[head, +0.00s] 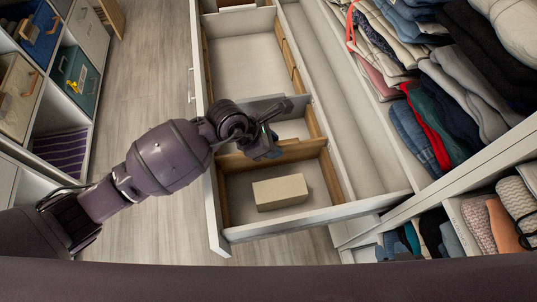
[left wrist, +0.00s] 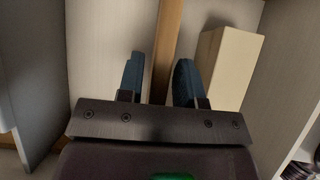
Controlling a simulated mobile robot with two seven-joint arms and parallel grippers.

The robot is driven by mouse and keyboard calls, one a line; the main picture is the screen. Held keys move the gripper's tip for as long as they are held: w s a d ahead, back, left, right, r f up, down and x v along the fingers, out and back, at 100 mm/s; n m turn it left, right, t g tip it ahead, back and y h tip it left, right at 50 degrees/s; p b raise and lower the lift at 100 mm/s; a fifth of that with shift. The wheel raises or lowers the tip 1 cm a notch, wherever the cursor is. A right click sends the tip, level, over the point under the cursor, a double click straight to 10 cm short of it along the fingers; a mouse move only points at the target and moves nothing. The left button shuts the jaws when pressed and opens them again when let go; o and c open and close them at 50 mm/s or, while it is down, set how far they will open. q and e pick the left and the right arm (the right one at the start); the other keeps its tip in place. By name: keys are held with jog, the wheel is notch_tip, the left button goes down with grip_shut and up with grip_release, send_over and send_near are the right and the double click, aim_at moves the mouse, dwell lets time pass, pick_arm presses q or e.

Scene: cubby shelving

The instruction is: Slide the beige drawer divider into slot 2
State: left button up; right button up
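The tan, wood-coloured divider panel (head: 298,150) stands upright across the open drawer (head: 247,68), towards its near end. My left gripper (head: 268,148) is at the panel's top edge, near its middle. In the left wrist view the panel (left wrist: 166,45) runs between the two blue fingertips (left wrist: 158,80). The fingers are apart, with a narrow gap on the panel's left side; firm contact does not show. Tan slotted strips (head: 287,55) line the drawer's sides. No slot numbers are legible, and my arm hides part of the panel's left end. My right gripper is not in view.
A cream block (head: 280,192) lies in the near compartment, close to the panel; it also shows in the left wrist view (left wrist: 230,62). A grey crosspiece (head: 262,101) spans the drawer beyond the gripper. Folded clothes (head: 440,90) fill shelves at right.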

pick_arm(q)
grip_shut()
jog(key=shift+r, duration=0.15)
pick_arm(e)
jog(key=shift+r, duration=0.15)
